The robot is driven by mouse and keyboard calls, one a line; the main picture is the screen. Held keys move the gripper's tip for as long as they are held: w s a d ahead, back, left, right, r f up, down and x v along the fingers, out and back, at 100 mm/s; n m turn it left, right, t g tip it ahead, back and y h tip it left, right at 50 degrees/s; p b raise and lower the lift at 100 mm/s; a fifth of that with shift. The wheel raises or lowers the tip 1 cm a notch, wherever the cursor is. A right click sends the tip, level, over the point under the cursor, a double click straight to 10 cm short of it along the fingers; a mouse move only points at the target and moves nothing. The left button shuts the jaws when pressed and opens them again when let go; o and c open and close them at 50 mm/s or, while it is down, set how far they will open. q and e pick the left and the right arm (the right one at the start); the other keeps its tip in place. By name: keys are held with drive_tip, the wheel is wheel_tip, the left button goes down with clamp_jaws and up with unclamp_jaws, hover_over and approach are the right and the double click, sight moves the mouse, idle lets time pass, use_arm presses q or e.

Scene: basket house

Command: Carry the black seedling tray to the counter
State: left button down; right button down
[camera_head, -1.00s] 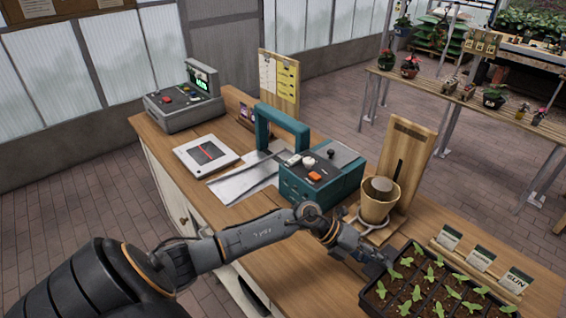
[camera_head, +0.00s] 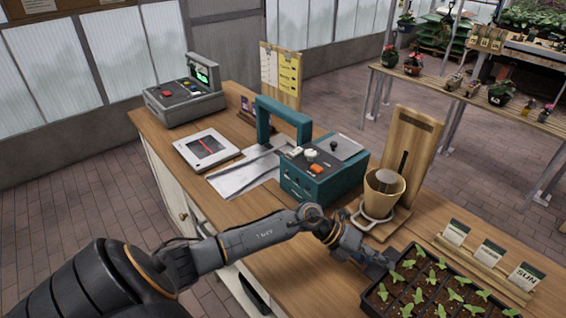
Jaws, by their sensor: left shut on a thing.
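The black seedling tray (camera_head: 392,275) is at the lower right, its cells filled with dark soil and small green seedlings. The picture's bottom edge cuts off its near part. It shows over the right end of the wooden counter (camera_head: 290,262); I cannot tell whether it touches the top. My left gripper (camera_head: 382,262) is shut on the tray's left far edge; its fingertips are partly hidden there. My right gripper is not in view.
A wooden stand with a tan pot (camera_head: 382,197) stands just beyond my gripper. A rack of seed cards (camera_head: 488,258) sits behind the tray. A teal machine (camera_head: 322,172), a flat white device (camera_head: 206,152) and a grey register (camera_head: 182,106) occupy the counter farther left.

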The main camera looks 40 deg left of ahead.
use_arm(q)
drive_tip(key=shift+s+d+f+b, duration=0.2)
drive_tip(key=shift+d+f+b, duration=0.25)
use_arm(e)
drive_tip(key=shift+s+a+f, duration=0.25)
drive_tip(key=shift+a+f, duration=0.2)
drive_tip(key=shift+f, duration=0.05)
use_arm(q)
drive_tip(key=c, duration=1.1)
unclamp_jaws()
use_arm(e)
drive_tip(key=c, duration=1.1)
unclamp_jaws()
use_arm(q)
drive_tip(key=shift+o, duration=0.2)
drive_tip(key=shift+a, duration=0.2)
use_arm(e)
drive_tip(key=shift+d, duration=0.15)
